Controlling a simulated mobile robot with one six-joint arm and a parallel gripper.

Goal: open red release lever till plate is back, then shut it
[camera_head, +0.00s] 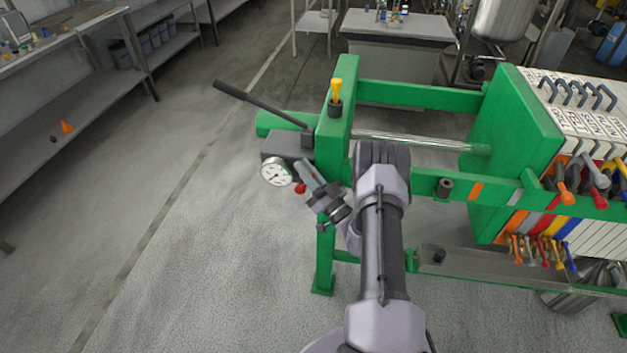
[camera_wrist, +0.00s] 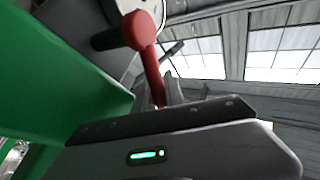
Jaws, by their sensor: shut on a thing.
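The red release lever (camera_head: 300,188) is on the pump block below the dial, at the left end of the green press. In the wrist view its round red knob (camera_wrist: 140,30) and thin red shaft show close up, with the shaft running down to the jaws. My gripper (camera_head: 307,178) is shut on the lever; in the wrist view its jaws (camera_wrist: 166,102) hide the shaft's lower end. The green moving plate (camera_head: 512,150) stands at the right, against the white filter plates. A long bare steel rod (camera_head: 415,140) spans between the end frame and this plate.
A white dial gauge (camera_head: 276,172) and a dark pump handle (camera_head: 255,103) sit close to my gripper. A yellow-topped part (camera_head: 337,92) stands on the green end frame (camera_head: 340,115). The floor to the left is clear up to a grey shelf (camera_head: 75,85).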

